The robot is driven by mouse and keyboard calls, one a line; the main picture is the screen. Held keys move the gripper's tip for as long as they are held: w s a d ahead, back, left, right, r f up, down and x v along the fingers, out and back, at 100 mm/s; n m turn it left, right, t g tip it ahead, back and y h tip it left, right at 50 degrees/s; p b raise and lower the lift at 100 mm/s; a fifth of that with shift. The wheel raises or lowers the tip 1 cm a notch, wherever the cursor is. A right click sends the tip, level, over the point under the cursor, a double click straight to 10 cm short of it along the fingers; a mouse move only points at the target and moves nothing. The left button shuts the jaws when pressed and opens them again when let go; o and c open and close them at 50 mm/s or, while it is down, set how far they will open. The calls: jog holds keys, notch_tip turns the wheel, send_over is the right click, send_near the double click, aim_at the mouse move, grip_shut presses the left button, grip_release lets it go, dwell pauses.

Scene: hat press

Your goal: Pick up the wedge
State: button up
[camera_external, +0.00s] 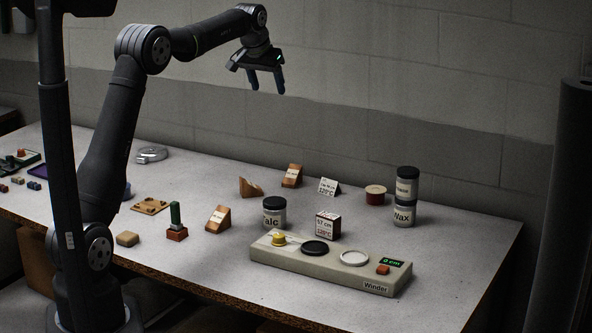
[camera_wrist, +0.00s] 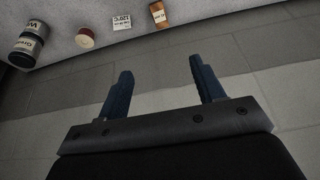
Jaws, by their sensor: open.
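Several brown wooden pieces on the table look wedge-shaped, and I cannot tell which is the wedge. One labelled block (camera_external: 292,176) stands at the back, and a similar labelled block (camera_external: 218,219) sits nearer the front.
A talc jar (camera_external: 274,213), a small labelled box (camera_external: 328,226) and stacked jars (camera_external: 404,213) stand around the long winder unit (camera_external: 330,270). A spool (camera_external: 375,195) and a white sign (camera_external: 329,188) are behind. The front right table corner is clear.

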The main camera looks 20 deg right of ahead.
jog(key=n, duration=0.1)
send_near(290, 178)
jog(key=f, duration=0.2)
jog(key=shift+s+d+f, duration=0.2)
jog(key=shift+d+f, duration=0.15)
jog(key=shift+d, duration=0.05)
jog(key=shift+w+x, duration=0.25)
jog(key=shift+x, duration=1.3)
jog(key=shift+w+x, duration=0.2)
jog(key=shift+x, duration=1.35)
jog(key=shift+r, duration=0.15)
jog(key=c, duration=1.1)
jog(key=shift+r, duration=0.15)
